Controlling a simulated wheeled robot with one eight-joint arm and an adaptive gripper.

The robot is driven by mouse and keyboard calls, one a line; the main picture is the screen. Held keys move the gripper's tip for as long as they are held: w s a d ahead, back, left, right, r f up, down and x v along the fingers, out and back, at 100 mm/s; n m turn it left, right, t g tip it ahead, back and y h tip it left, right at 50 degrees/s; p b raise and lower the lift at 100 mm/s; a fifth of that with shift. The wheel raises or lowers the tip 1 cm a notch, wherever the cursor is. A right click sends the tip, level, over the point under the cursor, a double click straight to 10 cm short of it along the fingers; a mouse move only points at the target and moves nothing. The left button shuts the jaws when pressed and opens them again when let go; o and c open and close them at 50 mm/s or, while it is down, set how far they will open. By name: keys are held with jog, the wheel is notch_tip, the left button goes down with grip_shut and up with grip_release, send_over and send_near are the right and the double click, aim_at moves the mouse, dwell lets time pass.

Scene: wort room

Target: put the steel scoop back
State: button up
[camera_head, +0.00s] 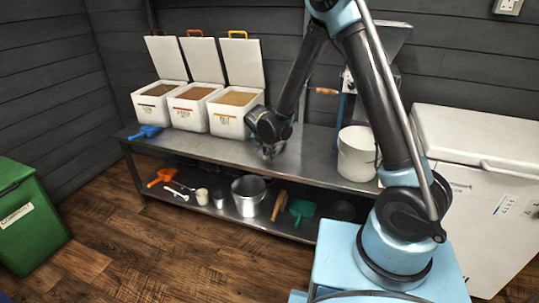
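My gripper (270,150) hangs low over the middle of the steel bench top (315,150), just right of the right-hand open bin. It is small and dark here, and its fingers cannot be made out as open or shut. A greyish shape shows at the fingertips, but I cannot tell whether it is the fingers or a scoop. I cannot pick out the steel scoop for certain. A blue scoop (145,132) lies at the bench's left end. An orange scoop (160,177) lies on the lower shelf.
Three white bins of grain (157,106) (190,114) (228,122) stand open, lids raised. A white bucket (356,158) stands at right. The lower shelf holds a steel pot (247,203), a teal dustpan (302,210) and small items. A green bin (30,225) and white chest (465,205) flank the bench.

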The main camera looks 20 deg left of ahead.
jog(key=shift+r, duration=0.15)
jog(key=v, duration=1.1)
jog(key=shift+s+r, duration=0.15)
jog(key=shift+s, duration=0.05)
jog(key=shift+d+r, duration=0.15)
jog(key=d+r+g, duration=0.1)
jog(key=d+r, duration=0.2)
jog(key=d, duration=0.7)
jog(key=s+d+r, duration=0.1)
jog(key=d+r, duration=0.2)
jog(key=d, duration=0.7)
jog(key=d+r+g, duration=0.1)
jog(key=d+r, duration=0.3)
jog(key=d, duration=0.6)
jog(key=s+d+f, duration=0.2)
jog(key=s+d, duration=0.6)
jog(key=s, duration=0.1)
jog(key=s+d+f+n+g, duration=0.1)
jog(key=s+d+f, duration=0.2)
jog(key=s+d, duration=0.5)
jog(key=shift+s+d, duration=0.4)
jog(key=shift+s, duration=0.2)
jog(key=shift+f, duration=0.15)
